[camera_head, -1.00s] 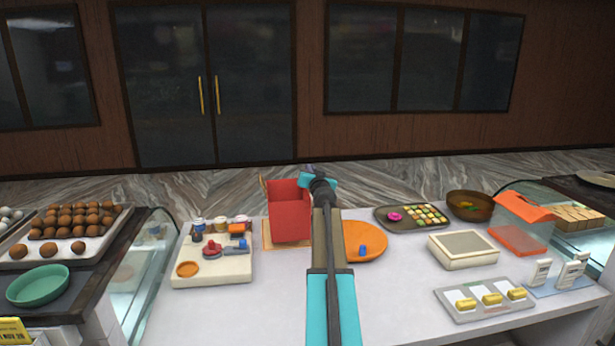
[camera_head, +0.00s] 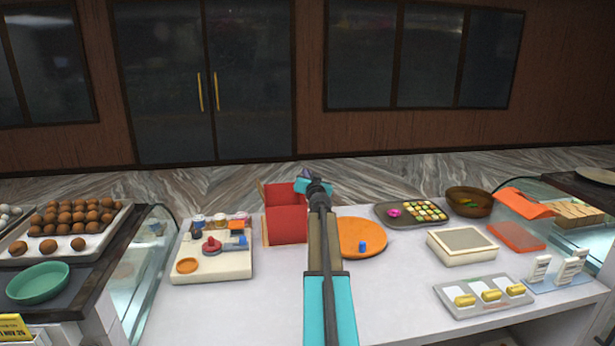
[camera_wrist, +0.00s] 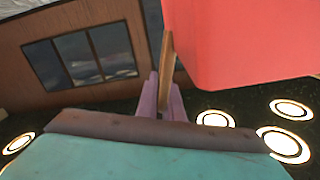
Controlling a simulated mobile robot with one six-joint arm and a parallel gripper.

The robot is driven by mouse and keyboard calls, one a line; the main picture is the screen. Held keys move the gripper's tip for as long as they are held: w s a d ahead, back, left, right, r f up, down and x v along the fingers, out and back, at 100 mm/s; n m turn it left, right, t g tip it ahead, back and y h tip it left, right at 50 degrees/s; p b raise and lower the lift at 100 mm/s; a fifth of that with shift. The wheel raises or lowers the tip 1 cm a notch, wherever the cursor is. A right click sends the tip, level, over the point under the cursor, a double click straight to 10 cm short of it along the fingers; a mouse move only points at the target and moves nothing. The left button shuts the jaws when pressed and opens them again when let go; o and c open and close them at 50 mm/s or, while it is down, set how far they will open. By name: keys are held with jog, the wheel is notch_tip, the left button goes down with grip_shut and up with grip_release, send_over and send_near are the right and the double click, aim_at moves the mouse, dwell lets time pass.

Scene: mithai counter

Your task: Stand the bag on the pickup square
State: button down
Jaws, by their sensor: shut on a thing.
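The red bag (camera_head: 285,222) is upright at the back of the counter, left of my arm. My gripper (camera_head: 304,177) is at the bag's top right, partly hidden by my arm. In the wrist view, the purple fingers (camera_wrist: 157,100) are shut on the tan handle (camera_wrist: 167,70), beside the red bag wall (camera_wrist: 240,45).
A pale board (camera_head: 212,262) with small items is left of the bag. An orange round plate (camera_head: 352,235) with a blue piece is right of it. A sweets tray (camera_head: 385,222), a brown bowl (camera_head: 469,202) and a beige box (camera_head: 462,247) stand further right. The front middle is clear.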

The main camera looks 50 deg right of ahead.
dwell(0.3)
jog(key=c, duration=1.9)
grip_release()
jog(key=shift+s, duration=0.1)
jog(key=b+v, duration=0.3)
jog(key=v, duration=0.9)
jog(key=shift+r, duration=0.15)
